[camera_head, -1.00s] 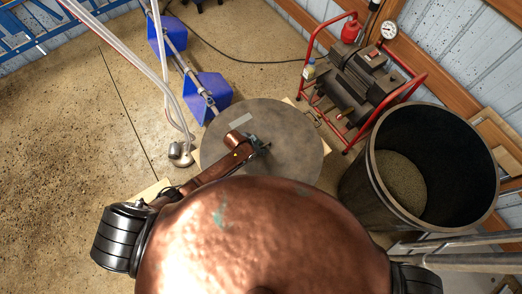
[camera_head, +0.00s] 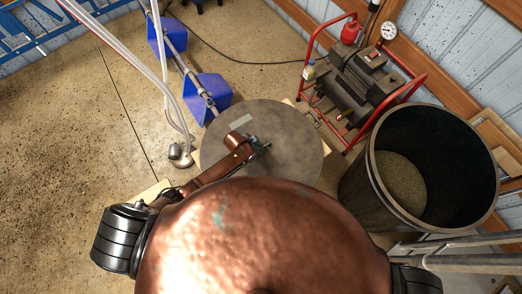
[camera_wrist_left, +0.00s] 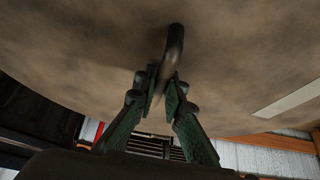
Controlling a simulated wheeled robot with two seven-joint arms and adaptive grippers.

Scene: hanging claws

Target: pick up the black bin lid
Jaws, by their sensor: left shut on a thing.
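The bin lid (camera_head: 295,150) is a round, flat, dark grey-brown disc with a pale label, in the middle of the head view. My left gripper (camera_head: 262,148) is over the lid, near its middle. In the left wrist view, the lid (camera_wrist_left: 80,55) fills the upper part, and my left gripper (camera_wrist_left: 165,85) has its green-padded fingers closed on the lid's dark curved handle (camera_wrist_left: 175,45). My own copper-coloured body hides the lid's lower edge in the head view. My right gripper does not show.
The open black bin (camera_head: 370,185) stands to the right of the lid, with grainy material inside. A pump in a red frame (camera_head: 357,80) stands behind it. Blue boxes (camera_head: 207,95) on a pole and pale hoses (camera_head: 165,80) are at the upper left. The left floor is clear.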

